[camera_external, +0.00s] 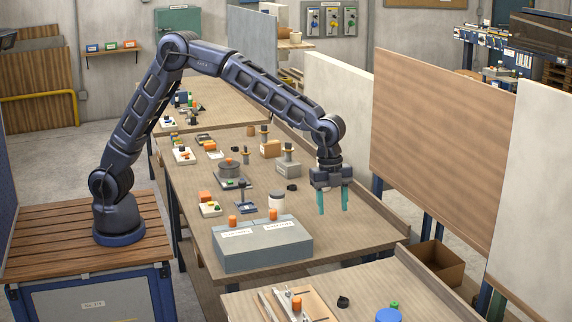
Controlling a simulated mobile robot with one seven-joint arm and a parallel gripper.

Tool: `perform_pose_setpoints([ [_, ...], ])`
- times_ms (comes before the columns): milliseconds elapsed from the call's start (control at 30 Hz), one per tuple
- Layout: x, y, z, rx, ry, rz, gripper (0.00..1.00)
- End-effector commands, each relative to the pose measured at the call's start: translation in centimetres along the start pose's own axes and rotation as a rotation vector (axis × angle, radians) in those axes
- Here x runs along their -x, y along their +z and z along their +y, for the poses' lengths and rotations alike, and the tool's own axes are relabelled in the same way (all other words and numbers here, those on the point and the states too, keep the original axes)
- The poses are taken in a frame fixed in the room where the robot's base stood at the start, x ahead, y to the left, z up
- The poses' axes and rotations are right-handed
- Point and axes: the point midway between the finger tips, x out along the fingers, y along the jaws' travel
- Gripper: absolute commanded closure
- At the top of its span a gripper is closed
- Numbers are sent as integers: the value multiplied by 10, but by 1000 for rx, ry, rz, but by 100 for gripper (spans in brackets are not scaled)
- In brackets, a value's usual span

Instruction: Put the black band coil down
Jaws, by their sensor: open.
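A small black coil-like item (292,187) lies on the middle table, just left of my gripper. Another small black item (343,301) lies on the nearest table. Both are too small for me to tell which is the black band coil. My gripper (333,208) points down over the right part of the middle table, with its two teal fingers apart. I see nothing between the fingers.
A grey box (262,253) with two labels and orange knobs stands at the near end of the middle table (355,238). A white-topped canister (276,201) and a grey block (288,168) stand left of my gripper. Tabletop right of the grey box is clear.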

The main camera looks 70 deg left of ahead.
Motion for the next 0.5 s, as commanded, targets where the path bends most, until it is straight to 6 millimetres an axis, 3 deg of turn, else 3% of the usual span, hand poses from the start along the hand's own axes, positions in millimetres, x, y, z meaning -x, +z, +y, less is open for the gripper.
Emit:
perform_pose_setpoints([
  [33,20,19,2,43,-17,-2,47],
  [200,70,77,16,193,-61,-10,47],
  [500,143,177,60,465,-136,-12,47],
])
